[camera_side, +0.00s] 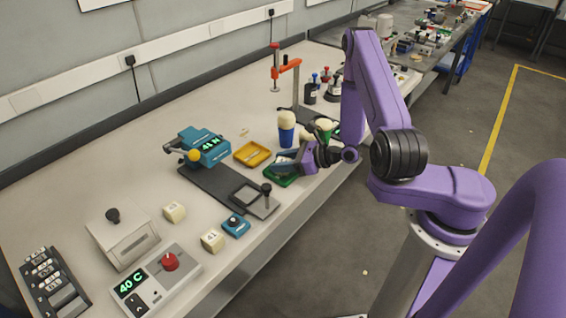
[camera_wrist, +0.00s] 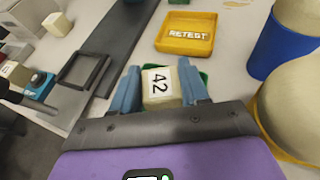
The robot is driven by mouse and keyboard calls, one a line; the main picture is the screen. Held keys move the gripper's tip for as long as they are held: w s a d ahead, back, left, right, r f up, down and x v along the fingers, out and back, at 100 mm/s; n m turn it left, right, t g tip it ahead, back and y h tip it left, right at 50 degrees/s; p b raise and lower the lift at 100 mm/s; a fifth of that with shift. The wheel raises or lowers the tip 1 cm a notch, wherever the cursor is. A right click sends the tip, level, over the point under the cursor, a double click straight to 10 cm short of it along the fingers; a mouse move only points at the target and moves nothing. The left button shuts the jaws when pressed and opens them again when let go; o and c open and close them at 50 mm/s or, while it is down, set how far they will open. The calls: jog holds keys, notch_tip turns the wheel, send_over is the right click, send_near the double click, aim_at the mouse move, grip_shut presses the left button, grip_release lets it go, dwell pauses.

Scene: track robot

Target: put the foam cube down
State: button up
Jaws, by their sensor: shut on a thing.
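The foam cube is a cream block marked 42 (camera_wrist: 160,88), between the two blue fingers of my gripper (camera_wrist: 163,84) in the wrist view. My gripper is shut on it. In the side view my gripper (camera_side: 292,163) is low over the green tray (camera_side: 283,181), near the bench's front edge. The cube cannot be made out clearly there. In the wrist view only bits of the green tray (camera_wrist: 205,77) show behind the cube and fingers. I cannot tell whether the cube touches the tray.
A yellow tray (camera_side: 252,155), marked RETEST in the wrist view (camera_wrist: 183,45), lies just beyond. A blue cup (camera_side: 286,138) with a foam top stands close by. A teal device (camera_side: 203,146) sits on a dark rail (camera_side: 222,188). Other cream cubes (camera_side: 174,211) (camera_side: 212,240) lie further left.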

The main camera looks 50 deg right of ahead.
jog(key=shift+f, duration=0.25)
jog(key=o, duration=1.1)
jog(key=shift+f, duration=0.1)
jog(key=shift+a, duration=0.1)
jog(key=shift+a, duration=0.1)
